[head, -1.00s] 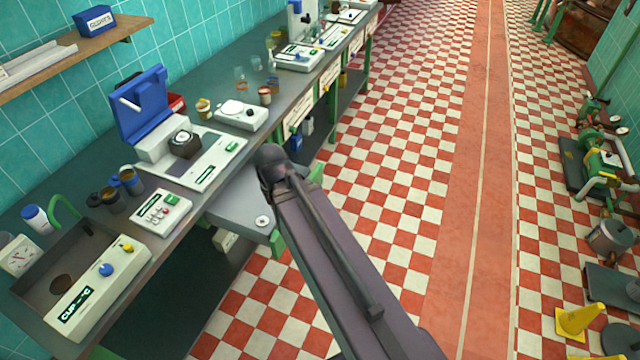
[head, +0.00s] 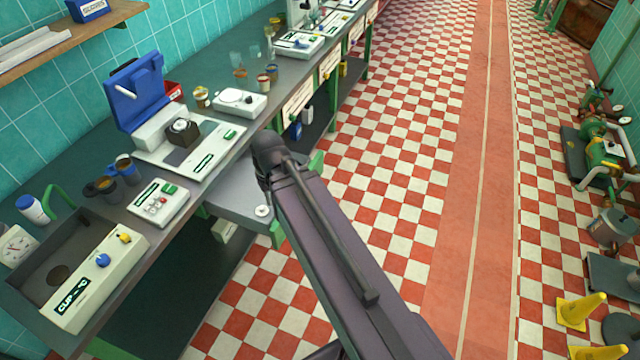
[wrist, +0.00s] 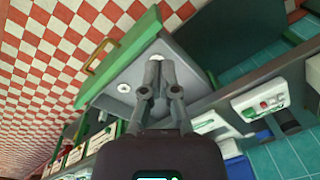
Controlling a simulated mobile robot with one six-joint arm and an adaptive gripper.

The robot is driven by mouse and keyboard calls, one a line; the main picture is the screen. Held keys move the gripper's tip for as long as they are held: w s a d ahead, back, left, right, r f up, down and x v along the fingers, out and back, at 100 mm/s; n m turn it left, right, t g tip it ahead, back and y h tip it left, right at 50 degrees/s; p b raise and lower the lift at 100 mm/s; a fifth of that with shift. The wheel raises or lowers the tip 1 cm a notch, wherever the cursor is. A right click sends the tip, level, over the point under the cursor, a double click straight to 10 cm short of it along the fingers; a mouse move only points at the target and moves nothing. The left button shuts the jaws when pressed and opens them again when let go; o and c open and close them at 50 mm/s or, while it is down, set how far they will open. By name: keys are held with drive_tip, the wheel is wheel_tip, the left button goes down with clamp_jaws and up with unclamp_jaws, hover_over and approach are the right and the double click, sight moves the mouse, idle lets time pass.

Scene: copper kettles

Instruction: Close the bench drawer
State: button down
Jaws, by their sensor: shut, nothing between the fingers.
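The bench drawer (head: 233,188) is pulled out from under the bench, a grey tray with a green front. My dark arm covers part of it in the head view. The wrist view shows the open drawer (wrist: 128,78), its green front (wrist: 128,48) and a brass-coloured handle (wrist: 98,56). A small white disc (head: 262,211) lies in the drawer. My gripper (wrist: 157,62) is shut and empty, and appears over the drawer interior, behind the front panel. I cannot tell whether it touches the drawer. The gripper is hidden behind my arm in the head view.
The bench top (head: 80,240) carries a blue-lidded machine (head: 135,95), a white control box (head: 158,203) and a sink unit (head: 95,285). The red-and-white checked floor (head: 385,150) beside the bench is clear. Yellow cones (head: 580,312) and machinery stand at the right.

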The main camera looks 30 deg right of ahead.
drive_tip(key=w+d+f+m+t+y+b, duration=0.1)
drive_tip(key=w+d+f+y+b, duration=0.1)
drive_tip(key=f+b, duration=0.4)
drive_tip(key=w+d+f+m+t+y+b, duration=0.2)
drive_tip(key=d+f+b, duration=0.4)
drive_tip(key=b, duration=0.3)
drive_tip(key=w+d+f+m+t+y+b, duration=0.1)
drive_tip(key=w+d+f+m+y+b, duration=0.1)
drive_tip(key=f+b, duration=0.4)
drive_tip(key=shift+w+d+t+y+b, duration=0.2)
drive_tip(key=shift+w+d+y+b, duration=0.25)
drive_tip(key=shift+w+d+b, duration=0.2)
drive_tip(key=shift+w+d+t+y+b, duration=0.2)
drive_tip(key=shift+w+d+y+b, duration=0.3)
drive_tip(key=shift+w, duration=0.25)
drive_tip(key=d+f+m+t+y+b, duration=0.1)
drive_tip(key=d+f+t+b, duration=0.3)
drive_tip(key=d+b, duration=0.6)
drive_tip(key=d+f+m+t+y+b, duration=0.1)
drive_tip(key=d+f+m+t+b, duration=0.2)
drive_tip(key=d+b, duration=0.7)
drive_tip(key=shift+d+f+m+t, duration=0.35)
drive_tip(key=shift+d+m+t, duration=0.15)
drive_tip(key=shift+d+t, duration=0.6)
drive_tip(key=shift+a, duration=0.2)
drive_tip(key=x, duration=1.4)
drive_tip(key=shift+r, duration=0.2)
drive_tip(key=shift+s, duration=0.1)
